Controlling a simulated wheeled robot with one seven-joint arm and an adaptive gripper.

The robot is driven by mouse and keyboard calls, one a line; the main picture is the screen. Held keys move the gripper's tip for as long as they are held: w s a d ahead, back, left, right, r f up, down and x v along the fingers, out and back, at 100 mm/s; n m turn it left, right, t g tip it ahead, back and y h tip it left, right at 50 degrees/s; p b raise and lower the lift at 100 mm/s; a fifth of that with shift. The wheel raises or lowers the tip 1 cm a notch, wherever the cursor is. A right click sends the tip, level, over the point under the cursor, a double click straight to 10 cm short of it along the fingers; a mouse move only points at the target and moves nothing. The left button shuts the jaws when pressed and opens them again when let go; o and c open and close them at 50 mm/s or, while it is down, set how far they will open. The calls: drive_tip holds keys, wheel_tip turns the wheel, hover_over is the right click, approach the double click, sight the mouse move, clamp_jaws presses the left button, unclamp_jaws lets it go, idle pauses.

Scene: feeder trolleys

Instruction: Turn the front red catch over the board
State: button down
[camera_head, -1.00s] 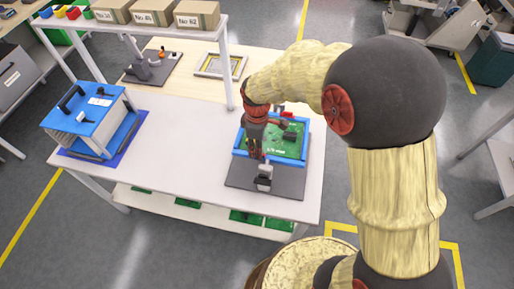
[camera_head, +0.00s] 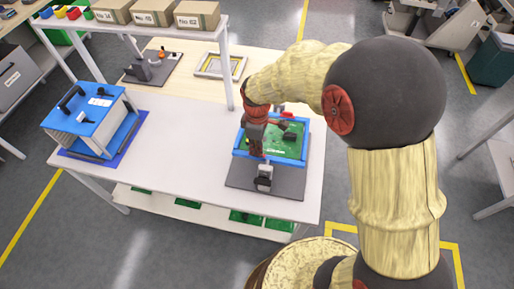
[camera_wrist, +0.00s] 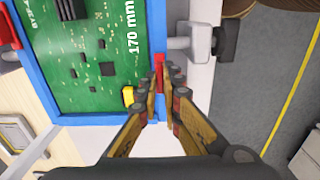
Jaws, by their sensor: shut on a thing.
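The green board (camera_head: 291,146) sits in a blue frame (camera_head: 304,143) on a dark grey base plate (camera_head: 288,187). The wrist view shows the board (camera_wrist: 90,75) with black parts and white print. The front red catch (camera_wrist: 159,59) is on the frame's near rail, beside the board edge. It looks roughly in line with the rail, but my fingers hide part of it. My gripper (camera_wrist: 163,88) is shut on this catch; in the head view my gripper (camera_head: 256,152) is over the near side of the frame. Another red catch (camera_wrist: 9,27) shows on the opposite rail.
A grey clamp with a black end (camera_wrist: 203,42) stands just outside the near rail, close to my fingers. A blue-topped box (camera_head: 90,103) stands at the table's left. A shelf with cartons (camera_head: 153,13) is behind. The white tabletop (camera_head: 183,140) between is clear.

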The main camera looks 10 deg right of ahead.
drive_tip(key=m+p, duration=0.2)
drive_tip(key=m, duration=0.3)
drive_tip(key=shift+r, duration=0.1)
drive_tip(key=m+p, duration=0.2)
drive_tip(key=m, duration=0.7)
drive_tip(key=shift+p, duration=0.4)
drive_tip(key=shift+m+p, duration=0.35)
drive_tip(key=shift+m, duration=1.55)
drive_tip(key=c, duration=2.1)
unclamp_jaws()
drive_tip(key=shift+o, duration=0.6)
